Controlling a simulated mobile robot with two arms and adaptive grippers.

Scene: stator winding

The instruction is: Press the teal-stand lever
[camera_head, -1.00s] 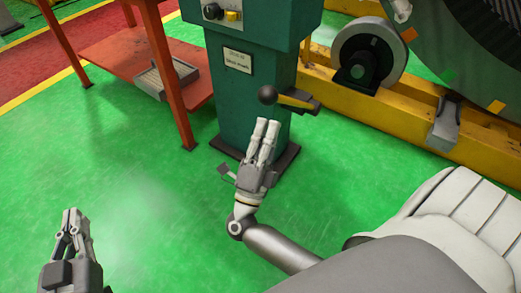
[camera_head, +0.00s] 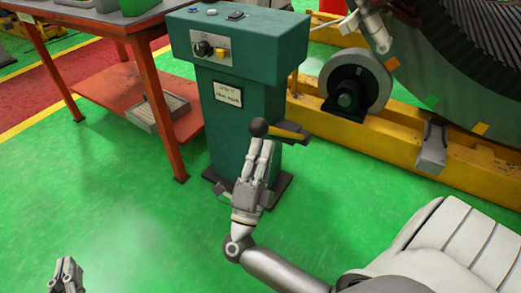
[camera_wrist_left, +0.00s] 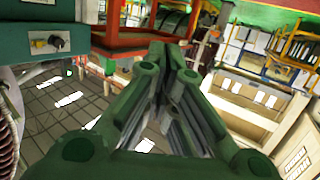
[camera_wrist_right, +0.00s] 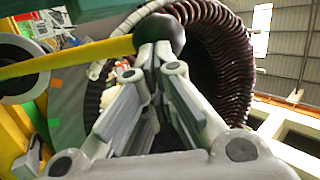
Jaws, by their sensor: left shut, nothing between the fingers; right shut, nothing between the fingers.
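The teal stand (camera_head: 238,110) stands on the green floor with a control panel on top. Its lever (camera_head: 285,132) is a yellow bar with a dark ball knob (camera_head: 258,127), sticking out from the front. My right gripper (camera_head: 262,143) is shut and empty, with its fingertips just below the knob. In the right wrist view the knob (camera_wrist_right: 160,33) and the yellow bar (camera_wrist_right: 70,57) show right at the fingertips; I cannot tell whether they touch. My left gripper (camera_head: 67,262) is shut and empty, low at the left, far from the stand.
A red table (camera_head: 150,70) with a lower shelf and a grey tray (camera_head: 158,112) stands left of the stand. A yellow frame (camera_head: 385,135) with a grey roller (camera_head: 352,85) and the large stator (camera_head: 465,60) is at the right. The green floor in front is open.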

